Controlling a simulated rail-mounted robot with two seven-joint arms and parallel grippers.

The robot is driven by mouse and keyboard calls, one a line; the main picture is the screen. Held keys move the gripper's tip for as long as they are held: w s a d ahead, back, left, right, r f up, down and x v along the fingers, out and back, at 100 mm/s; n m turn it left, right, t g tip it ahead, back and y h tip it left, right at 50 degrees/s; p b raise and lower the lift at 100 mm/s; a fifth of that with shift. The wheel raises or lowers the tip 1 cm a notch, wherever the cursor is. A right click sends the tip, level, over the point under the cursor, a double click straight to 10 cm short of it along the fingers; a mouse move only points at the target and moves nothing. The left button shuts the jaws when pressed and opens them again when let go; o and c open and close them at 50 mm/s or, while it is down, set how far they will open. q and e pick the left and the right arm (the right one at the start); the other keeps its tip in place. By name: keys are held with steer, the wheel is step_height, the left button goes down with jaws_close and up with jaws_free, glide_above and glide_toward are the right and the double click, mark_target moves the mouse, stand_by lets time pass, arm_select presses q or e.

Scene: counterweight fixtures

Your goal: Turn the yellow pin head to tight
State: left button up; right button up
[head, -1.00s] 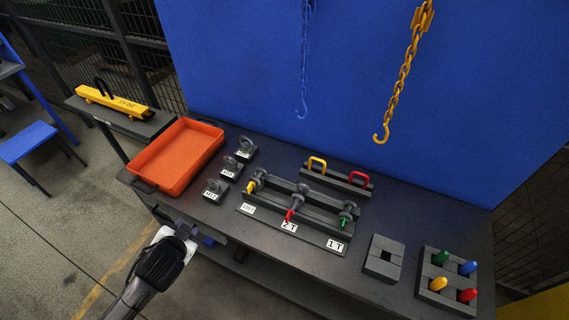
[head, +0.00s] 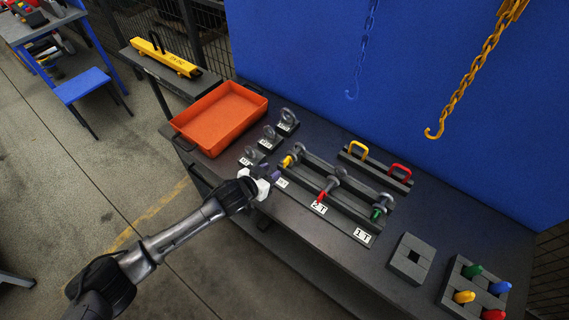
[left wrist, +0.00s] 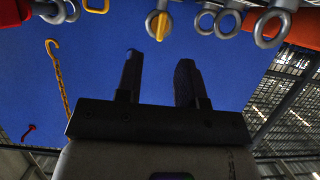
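The yellow pin head (head: 287,161) sticks out of the leftmost grey shackle in the dark rack on the bench. It also shows in the left wrist view (left wrist: 162,25), near the top edge and roughly in line with the gap between my fingers. My left gripper (head: 272,178) is just in front and to the left of the pin head, close to the bench's front edge. In the left wrist view its two dark fingers (left wrist: 158,72) stand apart with nothing between them, so it is open and apart from the pin. My right gripper is not in view.
The rack also holds shackles with a red pin (head: 322,196) and a green pin (head: 377,212). Several eyebolts (head: 268,138) stand left of the rack, beside an orange tray (head: 222,118). Behind are yellow and red handles (head: 400,172). Chain hooks (head: 435,130) hang above.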

mark_target(284, 163)
arm_select(q)
steer(key=b+x, duration=0.1)
steer(key=x, duration=0.7)
steer(key=shift+a, duration=0.1)
jaws_close()
stand_by(0.4)
